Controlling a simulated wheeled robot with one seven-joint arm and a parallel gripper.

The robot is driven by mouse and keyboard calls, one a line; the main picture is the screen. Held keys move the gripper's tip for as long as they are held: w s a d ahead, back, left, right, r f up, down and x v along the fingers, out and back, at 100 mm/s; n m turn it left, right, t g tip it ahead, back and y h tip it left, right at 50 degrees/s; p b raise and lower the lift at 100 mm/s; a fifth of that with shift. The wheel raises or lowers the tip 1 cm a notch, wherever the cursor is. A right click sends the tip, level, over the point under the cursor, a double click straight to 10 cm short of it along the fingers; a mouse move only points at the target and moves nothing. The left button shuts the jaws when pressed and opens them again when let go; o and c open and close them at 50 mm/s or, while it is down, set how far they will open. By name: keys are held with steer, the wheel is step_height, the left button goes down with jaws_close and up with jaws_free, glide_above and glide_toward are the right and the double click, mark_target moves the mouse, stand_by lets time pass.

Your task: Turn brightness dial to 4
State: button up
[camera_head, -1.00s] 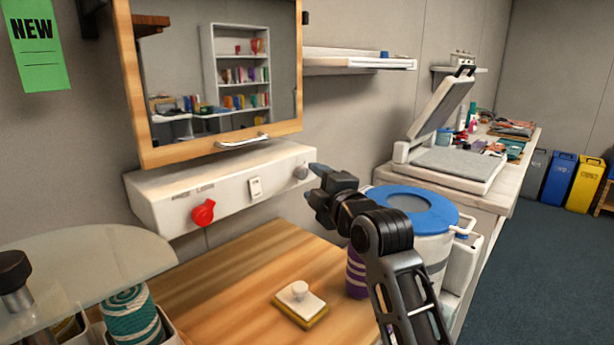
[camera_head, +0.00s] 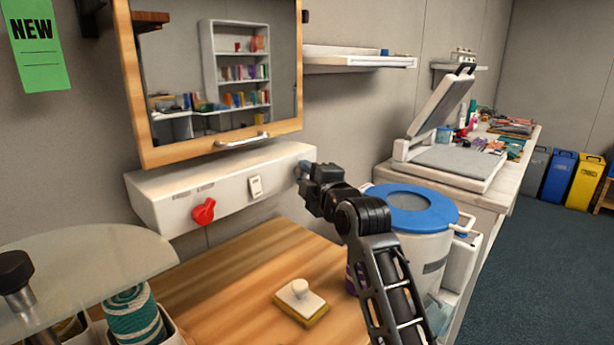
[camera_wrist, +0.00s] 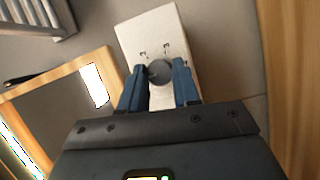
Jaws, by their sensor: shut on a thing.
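The white control box (camera_head: 225,194) is fixed to the wall below a wood-framed mirror. It bears a red knob (camera_head: 203,211) at the left and a white rocker switch (camera_head: 255,186) in the middle. In the wrist view a round grey dial (camera_wrist: 159,73) sits on the box (camera_wrist: 150,32) between the two blue fingers of my gripper (camera_wrist: 160,88). The fingers are shut on the dial's sides. In the head view my gripper (camera_head: 304,172) is at the box's right end and hides the dial. Small marks show near the dial, but I cannot read the setting.
A wooden worktop (camera_head: 255,270) below holds a yellow-and-white block (camera_head: 301,301). A blue-lidded bucket (camera_head: 410,208) stands right of the worktop, close to my arm. The mirror (camera_head: 225,100) hangs just above the box. A glass disc (camera_head: 80,265) is at lower left.

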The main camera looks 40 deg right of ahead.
steer(key=c, duration=0.4)
steer(key=shift+c, duration=0.2)
steer(key=shift+r+m+p, duration=0.15)
steer(key=shift+m+p, duration=0.15)
steer(key=shift+p, duration=0.25)
steer(key=shift+d+f+m+y+p, duration=0.1)
steer(key=shift+d+m+y+p, duration=0.15)
steer(key=shift+m+y+p, duration=2.95)
steer(key=shift+d+f+m+y+b, duration=0.15)
steer(key=shift+m+y, duration=1.1)
steer(key=shift+m, duration=4.4)
steer(key=shift+d+m+y+p, duration=0.3)
steer(key=shift+m+y+p, duration=1.6)
steer(key=shift+m, duration=2.55)
steer(key=shift+y+b, duration=0.35)
steer(key=shift+b, duration=0.05)
